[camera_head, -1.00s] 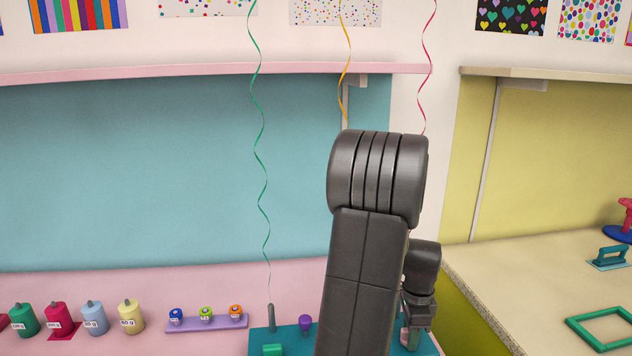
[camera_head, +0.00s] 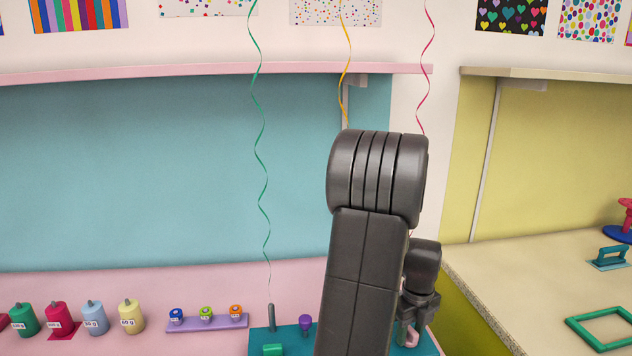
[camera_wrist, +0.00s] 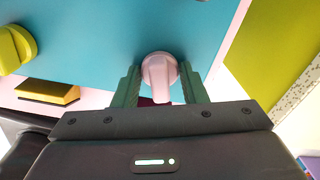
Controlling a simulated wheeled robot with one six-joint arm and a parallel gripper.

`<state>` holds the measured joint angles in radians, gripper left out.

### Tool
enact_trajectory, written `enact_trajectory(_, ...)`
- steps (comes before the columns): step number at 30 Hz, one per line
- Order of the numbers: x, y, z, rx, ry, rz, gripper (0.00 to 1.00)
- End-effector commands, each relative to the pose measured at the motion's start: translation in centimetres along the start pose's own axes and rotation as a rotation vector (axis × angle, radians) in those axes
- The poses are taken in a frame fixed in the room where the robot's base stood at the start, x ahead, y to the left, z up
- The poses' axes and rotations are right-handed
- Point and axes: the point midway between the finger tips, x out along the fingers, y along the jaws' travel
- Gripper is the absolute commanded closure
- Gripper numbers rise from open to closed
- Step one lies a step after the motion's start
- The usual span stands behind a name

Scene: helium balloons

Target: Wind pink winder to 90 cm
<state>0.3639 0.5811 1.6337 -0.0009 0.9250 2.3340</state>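The pink winder (camera_wrist: 160,74) shows in the wrist view as a pale pink round knob with a raised grip bar, on the teal board (camera_wrist: 90,50). My gripper (camera_wrist: 168,90) has its two green fingers on either side of the knob, with a visible gap, so it looks open around it. In the head view my arm hides most of the winder; a bit of pink (camera_head: 412,337) shows beside my gripper (camera_head: 408,326). A pink ribbon (camera_head: 423,80) hangs down behind my arm. I see no length reading.
A yellow knob (camera_wrist: 14,48) and a gold block (camera_wrist: 48,92) lie left in the wrist view. A green ribbon (camera_head: 262,170) and an orange ribbon (camera_head: 344,80) hang nearby. A purple knob (camera_head: 305,322) stands on the board. Labelled weights (camera_head: 95,319) stand at left.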

Motion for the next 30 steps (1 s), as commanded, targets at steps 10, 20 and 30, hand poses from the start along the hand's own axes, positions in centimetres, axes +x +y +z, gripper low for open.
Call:
enact_trajectory(10,-1.6,0.0,0.0,-0.002,-0.001,0.0,0.62)
enact_trajectory(20,-6.6,0.0,0.0,-0.003,0.0,0.0,0.62)
enact_trajectory(30,-6.9,0.0,0.0,-0.003,0.001,0.002,0.62)
